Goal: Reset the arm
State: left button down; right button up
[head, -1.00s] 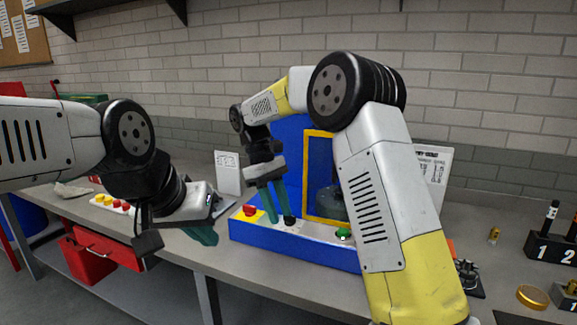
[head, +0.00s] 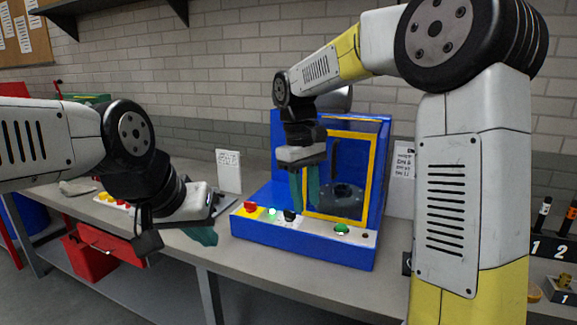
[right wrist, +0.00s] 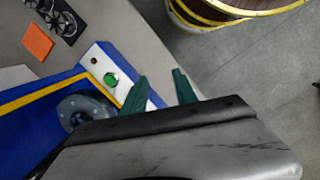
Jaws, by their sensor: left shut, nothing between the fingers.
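My right gripper (head: 305,208) hangs with its teal fingers pointing down, in front of the blue machine (head: 300,248) and near its black knob (head: 290,215). Its fingers stand apart with nothing between them, which also shows in the right wrist view (right wrist: 162,82). My left gripper (head: 206,238) is low at the left, near the bench's front edge, shut and empty. The machine's sloped panel has a red button (head: 250,207), a lit pale lamp (head: 271,213) and a green button (head: 341,229). Its yellow-framed door (head: 373,170) looks closed, with a dark round part behind it.
A white sign (head: 229,171) stands left of the machine. A panel of red and yellow buttons (head: 113,201) lies further left. Numbered holders (head: 550,246) stand at the far right. In the right wrist view, open floor (right wrist: 235,65) lies beyond the fingers.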

jog(key=s+d+m+t+y, duration=0.1)
jog(key=s+d+m+t, duration=0.2)
jog(key=s+d, duration=0.2)
jog(key=s+d+r+m+t+y, duration=0.1)
jog(key=s+d+m+t, duration=0.3)
jog(key=s, duration=0.8)
jog(key=shift+d+y, duration=0.6)
jog(key=shift+y, duration=0.1)
